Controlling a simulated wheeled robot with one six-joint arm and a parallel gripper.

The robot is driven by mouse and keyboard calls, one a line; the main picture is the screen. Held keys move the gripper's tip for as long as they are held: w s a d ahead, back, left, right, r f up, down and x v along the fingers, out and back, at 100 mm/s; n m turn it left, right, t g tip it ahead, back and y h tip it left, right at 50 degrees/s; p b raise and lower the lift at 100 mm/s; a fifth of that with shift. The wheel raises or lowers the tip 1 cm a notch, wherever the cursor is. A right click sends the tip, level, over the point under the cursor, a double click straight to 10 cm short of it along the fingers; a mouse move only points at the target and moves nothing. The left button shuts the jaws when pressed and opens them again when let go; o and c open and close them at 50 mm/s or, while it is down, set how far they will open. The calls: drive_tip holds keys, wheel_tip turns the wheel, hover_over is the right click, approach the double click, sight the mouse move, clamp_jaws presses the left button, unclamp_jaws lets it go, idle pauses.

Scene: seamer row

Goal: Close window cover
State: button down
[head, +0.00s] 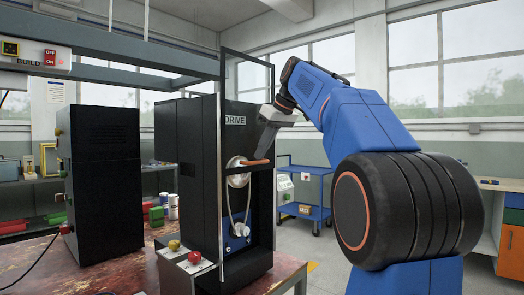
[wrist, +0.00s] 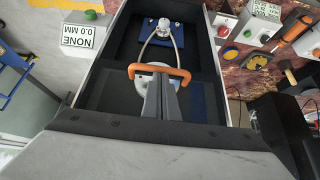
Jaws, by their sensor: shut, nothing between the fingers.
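The window cover is a clear panel in a dark frame (head: 222,72) on the front of the black DRIVE cabinet (head: 203,150). It stands raised, its top well above the cabinet. Its orange handle (head: 256,162) sits about halfway up the cabinet front and also shows in the wrist view (wrist: 184,74). Below the handle, the belt (head: 247,205) and the lower pulley (head: 240,230) are exposed. My gripper (head: 260,152) is shut and empty, its fingertips (wrist: 157,76) right at the middle of the handle. I cannot tell whether they touch it.
A second black cabinet (head: 100,180) stands to the left on the worn red bench (head: 110,277). A box with a red and a yellow knob (head: 185,265) sits before the DRIVE cabinet. A blue cart (head: 310,185) stands behind on the right. An overhead rail (head: 130,45) crosses above.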

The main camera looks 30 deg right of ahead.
wheel_tip(320, 180, down, 33)
drive_tip(key=shift+s, duration=0.1)
idle(0.4)
drive_tip(key=w+a+r+v, duration=0.1)
drive_tip(key=w+v, duration=0.1)
drive_tip(key=v, duration=1.1)
drive_tip(key=shift+w+r, duration=0.25)
drive_tip(key=shift+r, duration=0.25)
drive_tip(key=s+a+f+m, duration=0.1)
drive_tip(key=s+a+f, duration=0.4)
drive_tip(key=s+f, duration=0.3)
drive_tip(key=s+a+f+m+g+h, duration=0.1)
drive_tip(key=s+a+f, duration=0.4)
drive_tip(key=s+f, duration=0.3)
drive_tip(key=s+a+f+m+h, duration=0.1)
drive_tip(key=s+a+f, duration=0.4)
drive_tip(key=s+f, duration=0.3)
drive_tip(key=s, duration=0.3)
drive_tip(key=shift+s+a+f+m, duration=0.2)
drive_tip(key=shift+s+f+m, duration=0.1)
drive_tip(key=shift+s, duration=0.1)
